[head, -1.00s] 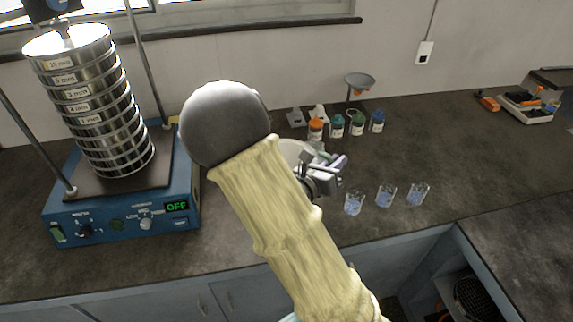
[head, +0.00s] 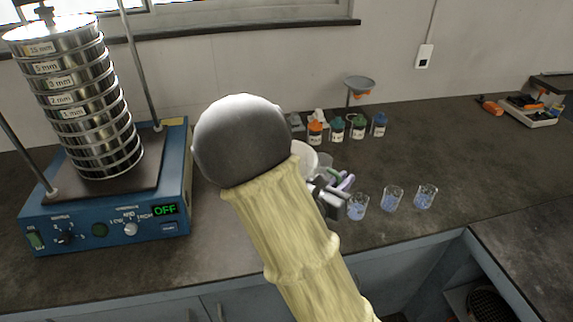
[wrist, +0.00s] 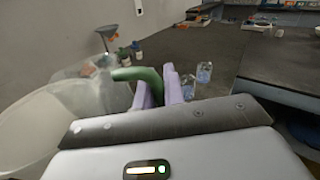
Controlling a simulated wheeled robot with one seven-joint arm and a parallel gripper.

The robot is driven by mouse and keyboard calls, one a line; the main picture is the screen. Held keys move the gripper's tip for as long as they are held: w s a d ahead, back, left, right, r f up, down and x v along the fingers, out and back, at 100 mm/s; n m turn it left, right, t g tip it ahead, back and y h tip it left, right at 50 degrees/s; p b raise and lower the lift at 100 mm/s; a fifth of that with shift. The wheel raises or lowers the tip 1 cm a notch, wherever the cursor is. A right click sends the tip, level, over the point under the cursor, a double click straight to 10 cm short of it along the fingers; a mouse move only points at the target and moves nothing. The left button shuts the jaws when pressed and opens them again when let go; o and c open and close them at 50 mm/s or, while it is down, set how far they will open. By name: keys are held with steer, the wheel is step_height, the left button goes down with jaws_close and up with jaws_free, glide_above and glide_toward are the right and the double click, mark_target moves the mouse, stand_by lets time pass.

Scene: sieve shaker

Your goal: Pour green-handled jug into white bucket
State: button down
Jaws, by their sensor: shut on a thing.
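The white bucket (head: 306,157) stands on the bench, mostly hidden behind my arm in the head view; its wide rim and wall (wrist: 35,128) fill the left of the wrist view. My gripper (head: 342,181), with purple fingers, is to the right of the bucket in the head view. In the wrist view my gripper (wrist: 158,88) is shut on the green handle (wrist: 140,76) of a clear jug (wrist: 95,92). The jug is beside or over the bucket's far rim; I cannot tell which. Its contents and exact tilt are unclear.
Three glass beakers with blue liquid (head: 392,198) stand close to the right of my gripper. Several small capped bottles (head: 337,130) and a funnel on a stand (head: 360,86) are behind. The sieve shaker (head: 105,205) is at left.

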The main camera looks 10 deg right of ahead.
step_height(320, 180, down, 7)
steer(key=m+b, duration=0.1)
steer(key=b, duration=0.6)
steer(key=shift+s, duration=0.4)
